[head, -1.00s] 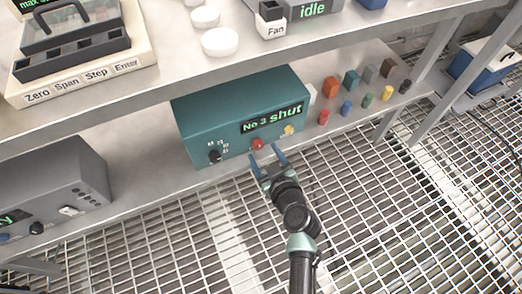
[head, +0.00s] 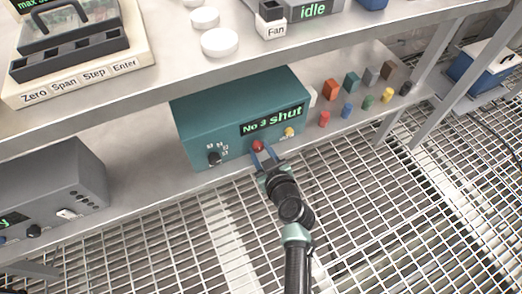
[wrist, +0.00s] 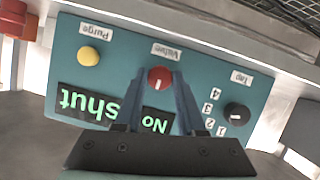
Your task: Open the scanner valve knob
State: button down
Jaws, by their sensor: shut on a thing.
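The scanner is a teal box (head: 215,115) on the lower shelf, and its display (head: 272,120) reads "No 3 shut". The valve knob is red (head: 257,146) and sits low on the front panel. In the wrist view the panel is upside down, with the red knob (wrist: 159,74) under a label, its white mark visible. My gripper (head: 263,151) has its two blue fingers on either side of the red knob and is shut on it. In the wrist view the fingers hide part of the display (wrist: 95,108).
A black selector knob (wrist: 236,114) and a yellow Purge button (wrist: 89,56) flank the red knob. Several coloured blocks (head: 331,88) stand right of the scanner. A grey box (head: 55,185) stands to the left. The upper shelf edge (head: 140,92) overhangs the scanner.

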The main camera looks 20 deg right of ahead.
jog(key=shift+f+y+b, duration=0.1)
jog(key=shift+y+b, duration=0.2)
jog(key=shift+d+f+m+y+b, duration=0.15)
jog(key=shift+m+y+b, duration=0.55)
jog(key=shift+m+b, duration=0.35)
jog(key=m+y+b, duration=0.2)
jog(key=m+b, duration=0.1)
jog(key=m, duration=0.1)
jog(key=shift+d, duration=0.15)
jog(key=m+t+y+b, duration=0.1)
jog(key=m+y+b, duration=0.1)
jog(key=m, duration=0.1)
jog(key=shift+d+m+t+y+b, duration=0.1)
jog(key=shift+m+t+y+b, duration=0.65)
jog(key=shift+m, duration=1.1)
jog(key=c, duration=0.5)
grip_release()
